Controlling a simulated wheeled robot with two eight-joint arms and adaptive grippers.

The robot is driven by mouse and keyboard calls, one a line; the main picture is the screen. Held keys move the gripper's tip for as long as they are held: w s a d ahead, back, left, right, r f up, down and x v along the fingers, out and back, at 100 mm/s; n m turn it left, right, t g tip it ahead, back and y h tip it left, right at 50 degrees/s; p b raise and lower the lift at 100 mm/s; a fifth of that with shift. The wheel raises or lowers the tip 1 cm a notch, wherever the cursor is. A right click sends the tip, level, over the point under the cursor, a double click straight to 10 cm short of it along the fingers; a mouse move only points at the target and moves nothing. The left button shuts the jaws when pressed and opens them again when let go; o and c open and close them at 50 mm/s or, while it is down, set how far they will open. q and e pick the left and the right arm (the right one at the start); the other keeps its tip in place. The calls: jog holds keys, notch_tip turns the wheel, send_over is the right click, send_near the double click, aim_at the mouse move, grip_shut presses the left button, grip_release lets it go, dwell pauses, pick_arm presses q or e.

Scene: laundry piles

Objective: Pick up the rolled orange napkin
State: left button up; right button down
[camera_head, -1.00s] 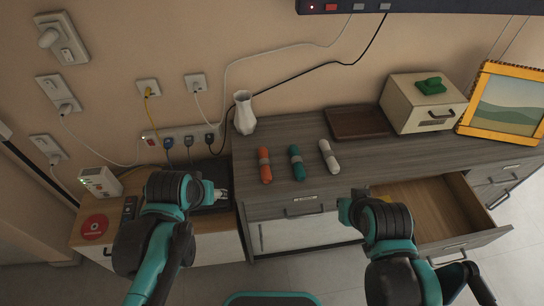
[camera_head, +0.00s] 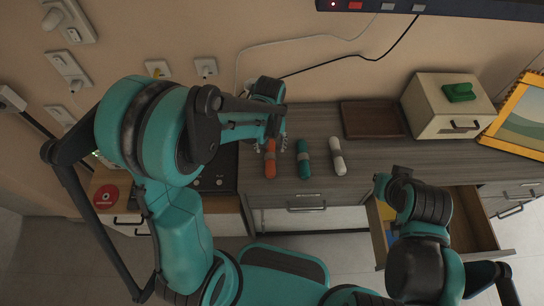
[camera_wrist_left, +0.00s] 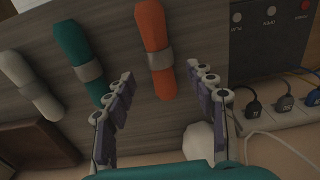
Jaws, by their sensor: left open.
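The rolled orange napkin (camera_head: 270,170) with a grey band lies on the grey wooden cabinet top, leftmost of three rolls. In the left wrist view the orange napkin (camera_wrist_left: 154,28) lies beyond and between my fingers. My left gripper (camera_head: 270,146) is open over the far end of the napkin, its fingers spread to either side; it also shows in the left wrist view (camera_wrist_left: 162,76). Nothing is between its fingertips. I cannot tell its height above the roll. My right gripper (camera_head: 381,185) is near the open drawer; its fingers are not clear.
A teal roll (camera_head: 304,168) and a white roll (camera_head: 337,160) lie right of the orange one. A brown tray (camera_head: 372,134) and a cream box (camera_head: 428,122) stand further right. The drawer (camera_head: 462,220) is open. The white vase (camera_wrist_left: 198,140) shows in the wrist view.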

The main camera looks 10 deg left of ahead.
aim_at(270, 156)
pick_arm(q)
jog(key=f, duration=0.1)
jog(key=f+b, duration=0.1)
jog(key=f, duration=0.1)
jog(key=f+b, duration=0.1)
jog(key=f, duration=0.1)
jog(key=shift+s+d+f, duration=0.1)
jog(key=shift+s, duration=0.25)
jog(key=c, duration=1.3)
